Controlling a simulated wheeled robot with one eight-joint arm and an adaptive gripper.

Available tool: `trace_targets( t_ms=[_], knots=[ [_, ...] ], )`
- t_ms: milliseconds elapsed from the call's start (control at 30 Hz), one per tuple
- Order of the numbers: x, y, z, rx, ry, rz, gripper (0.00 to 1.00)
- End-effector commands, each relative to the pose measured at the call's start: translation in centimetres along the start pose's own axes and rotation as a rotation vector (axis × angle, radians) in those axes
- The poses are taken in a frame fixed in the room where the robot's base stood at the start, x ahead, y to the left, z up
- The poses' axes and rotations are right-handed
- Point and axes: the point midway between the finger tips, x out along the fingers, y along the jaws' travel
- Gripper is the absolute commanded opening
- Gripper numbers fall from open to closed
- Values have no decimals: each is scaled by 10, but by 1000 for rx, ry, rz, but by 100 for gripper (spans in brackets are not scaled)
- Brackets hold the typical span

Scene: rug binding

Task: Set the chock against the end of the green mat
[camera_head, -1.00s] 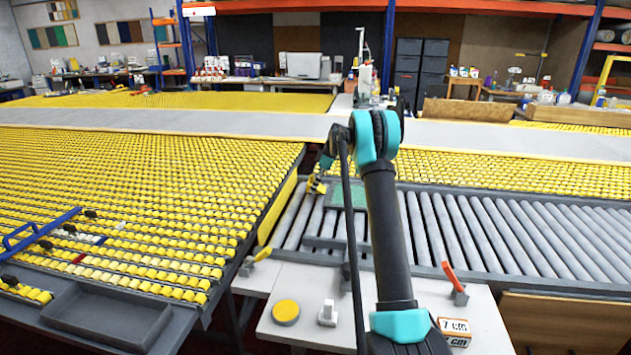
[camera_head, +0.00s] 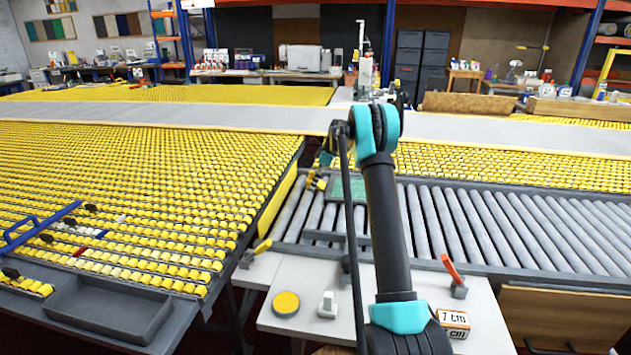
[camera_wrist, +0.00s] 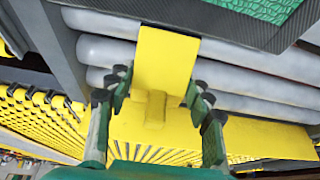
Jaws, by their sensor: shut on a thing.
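The green mat (camera_head: 348,187) lies on the grey rollers, partly hidden by my arm in the head view. In the wrist view, its textured green top (camera_wrist: 240,15) and dark border show at the top. The yellow chock (camera_wrist: 166,62) has a flat plate and a raised grip. My gripper (camera_wrist: 158,92) is shut on it, with a finger at each side. The plate's far edge is close to the mat's dark border; I cannot tell whether they touch. In the head view, the small yellow chock (camera_head: 319,183) shows just left of the mat.
Grey rollers (camera_head: 480,225) run right of the mat. A yellow strip (camera_head: 277,212) edges the bed of yellow rollers (camera_head: 130,170) on the left. A white bench (camera_head: 385,330) in front carries a yellow disc (camera_head: 286,303) and a red-handled clamp (camera_head: 454,274).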

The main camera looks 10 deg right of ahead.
Motion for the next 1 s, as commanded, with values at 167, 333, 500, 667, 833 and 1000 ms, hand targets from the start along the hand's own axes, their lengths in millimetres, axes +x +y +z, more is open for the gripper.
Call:
trace_targets(
  t_ms=[167,333,500,667,833,1000],
  knots=[
    [2,0,1,0,0,0,56],
    [2,0,1,0,0,0,75],
    [2,0,1,0,0,0,75],
    [0,0,1,0,0,0,75],
    [-18,0,1,2,0,0,75],
    [-53,0,1,0,0,0,75]
  ],
)
